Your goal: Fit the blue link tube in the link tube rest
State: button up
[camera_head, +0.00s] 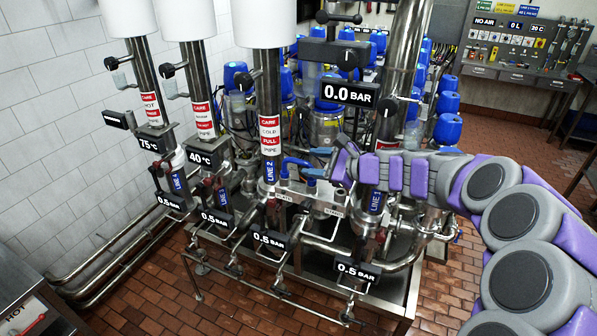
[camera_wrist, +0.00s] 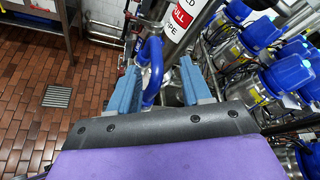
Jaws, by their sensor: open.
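The blue link tube (camera_head: 292,164) is a bent pipe at the middle of the pipework in the head view, just left of my gripper (camera_head: 317,162). In the wrist view the tube (camera_wrist: 153,68) lies in the gap between the two blue-grey fingers of my gripper (camera_wrist: 160,84). The fingers are apart, and I see no clear contact with the tube. The tube's lower end is partly hidden behind the wrist. I cannot clearly pick out the link tube rest among the fittings.
A steel pipe marked LINE 2 (camera_head: 270,110) rises close to the tube. Another pipe (camera_head: 375,200) stands to its right, behind my arm. Valves with 0.5 BAR displays (camera_head: 268,239) line the front. Blue-capped pumps (camera_head: 447,128) crowd the back. Open brick floor (camera_head: 120,285) lies front left.

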aim_at(305, 163)
jog(key=shift+s+a+x, duration=0.1)
jog(key=shift+s+x, duration=0.05)
jog(key=shift+x, duration=1.4)
jog(key=shift+s+a+x, duration=0.1)
jog(key=shift+s+x, duration=0.05)
jog(key=shift+x, duration=1.4)
jog(key=shift+s+r, duration=0.1)
jog(key=shift+r, duration=0.05)
jog(key=shift+c, duration=0.3)
jog(key=shift+d, duration=0.2)
jog(key=c, duration=0.3)
grip_shut()
